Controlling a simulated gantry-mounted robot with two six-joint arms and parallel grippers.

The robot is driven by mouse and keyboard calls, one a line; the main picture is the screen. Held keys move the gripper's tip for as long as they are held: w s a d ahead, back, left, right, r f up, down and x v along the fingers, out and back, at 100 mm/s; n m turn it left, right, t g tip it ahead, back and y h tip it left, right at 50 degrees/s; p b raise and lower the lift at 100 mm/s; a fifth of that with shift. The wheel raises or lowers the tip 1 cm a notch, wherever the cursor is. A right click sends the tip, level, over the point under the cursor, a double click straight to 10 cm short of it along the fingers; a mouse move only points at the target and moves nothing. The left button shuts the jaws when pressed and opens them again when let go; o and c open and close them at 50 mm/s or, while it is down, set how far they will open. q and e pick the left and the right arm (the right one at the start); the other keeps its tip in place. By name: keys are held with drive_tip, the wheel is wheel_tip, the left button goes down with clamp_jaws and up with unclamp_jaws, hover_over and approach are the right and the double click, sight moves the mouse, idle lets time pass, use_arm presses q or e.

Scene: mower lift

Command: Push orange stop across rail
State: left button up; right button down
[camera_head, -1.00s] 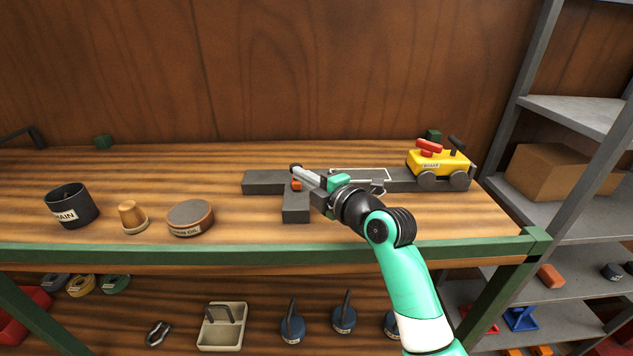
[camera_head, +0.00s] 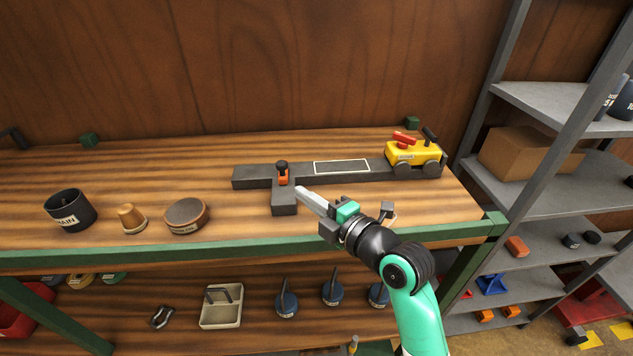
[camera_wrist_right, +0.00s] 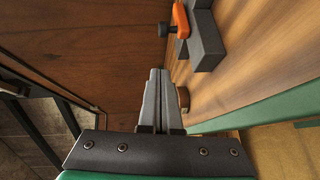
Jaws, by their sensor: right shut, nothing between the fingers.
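The orange stop (camera_head: 283,177) with a black knob stands where the short branch meets the long dark rail (camera_head: 254,178). It also shows at the top of the right wrist view (camera_wrist_right: 181,20), beside a dark block end of the rail. My right gripper (camera_head: 300,190) is shut and empty, its fingertips just right of and nearer than the stop, with a small gap showing. In the right wrist view its two fingers (camera_wrist_right: 160,72) lie together. The yellow mower (camera_head: 412,153) with red and black parts sits at the rail's right end. My left gripper is not in view.
A white-outlined rectangle (camera_head: 341,167) marks the rail between stop and mower. A dark cup (camera_head: 70,211), a wooden knob piece (camera_head: 131,218) and a round tin (camera_head: 186,215) stand left on the bench. A green edge (camera_head: 250,244) runs along the front. A grey shelf (camera_head: 540,101) stands right.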

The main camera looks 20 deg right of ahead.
use_arm(q)
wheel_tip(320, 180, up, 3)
drive_tip(key=shift+p, duration=0.8)
use_arm(e)
drive_tip(key=v, duration=0.3)
